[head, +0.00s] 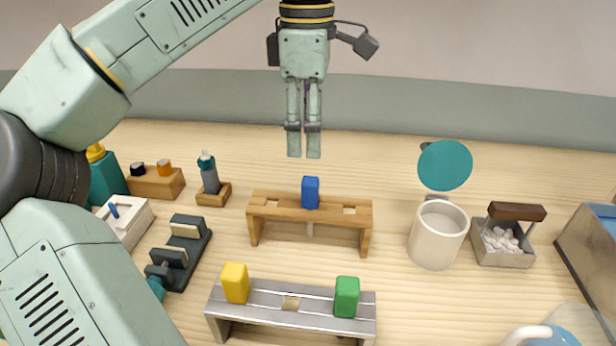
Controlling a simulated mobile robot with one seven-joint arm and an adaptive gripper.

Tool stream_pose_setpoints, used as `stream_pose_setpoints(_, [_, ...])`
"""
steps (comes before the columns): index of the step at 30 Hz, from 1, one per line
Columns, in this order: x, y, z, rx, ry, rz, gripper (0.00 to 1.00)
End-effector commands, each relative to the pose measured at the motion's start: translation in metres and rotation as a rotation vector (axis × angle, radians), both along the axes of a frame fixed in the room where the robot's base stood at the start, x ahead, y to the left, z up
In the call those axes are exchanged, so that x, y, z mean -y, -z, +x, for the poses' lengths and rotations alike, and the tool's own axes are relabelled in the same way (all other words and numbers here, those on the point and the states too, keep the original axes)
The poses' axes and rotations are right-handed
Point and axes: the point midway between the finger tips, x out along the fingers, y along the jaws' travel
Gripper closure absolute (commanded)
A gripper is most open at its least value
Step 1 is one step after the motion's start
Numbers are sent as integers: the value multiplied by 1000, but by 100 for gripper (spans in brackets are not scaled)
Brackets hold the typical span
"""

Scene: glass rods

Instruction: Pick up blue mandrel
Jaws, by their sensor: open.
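The blue mandrel (311,193) stands upright in the middle of the small wooden rack (270,208). The fingertips are clear of the mandrel. Its lower part is hidden inside the rack.
In front, a metal rack (265,300) holds a yellow block (236,283) and a green block (347,297). A beige cup (436,238) and a pebble box (503,258) stand right. A tool bottle (209,176) and a dark fixture (178,252) stand left.

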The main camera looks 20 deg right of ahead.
Motion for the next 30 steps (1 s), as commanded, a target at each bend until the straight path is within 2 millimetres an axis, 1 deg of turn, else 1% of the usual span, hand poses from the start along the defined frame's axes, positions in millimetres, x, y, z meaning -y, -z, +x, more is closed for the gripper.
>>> stream_pose_setpoints(6, [-1,32,0,-4,3,3,54])
stream_pose_setpoints(9, [-1,45,0,-3,1,3,54])
stream_pose_setpoints(16, [1,62,-1,-2,2,3,54])
stream_pose_setpoints(24, [4,100,-2,-2,0,2,54])
stream_pose_setpoints(27, [4,106,-2,-1,1,2,54])
stream_pose_setpoints(30, [4,107,-2,-1,1,1,54])
